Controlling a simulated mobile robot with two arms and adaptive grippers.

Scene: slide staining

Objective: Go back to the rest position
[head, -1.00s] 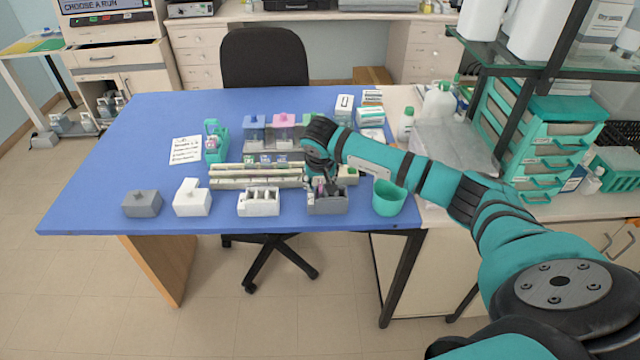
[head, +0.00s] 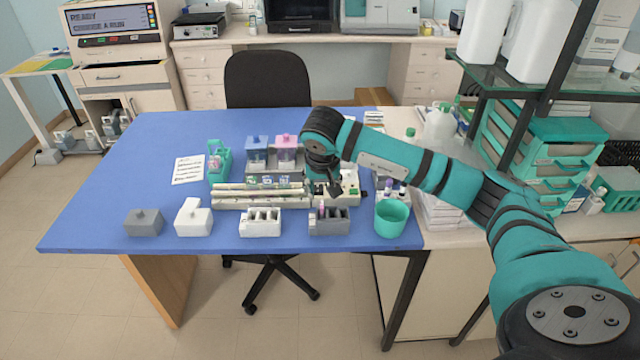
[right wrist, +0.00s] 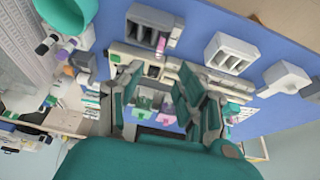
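My right gripper (head: 334,188) is above the blue table, just behind the grey slotted rack (head: 328,222). In the right wrist view its two fingers stand apart with nothing between them (right wrist: 160,75). The grey rack stands upright at the table's front and holds a small item with a pinkish-purple top (head: 322,208); it also shows in the right wrist view (right wrist: 148,36). My right arm reaches in from the right over the table. My left gripper is in neither view.
A teal cup (head: 391,218) stands right of the grey rack. A white slotted rack (head: 260,223), a white block (head: 193,218) and a grey block (head: 143,222) line the front. Staining jars (head: 257,150) stand behind. A glass shelf (head: 500,72) overhangs at right. The table's left side is clear.

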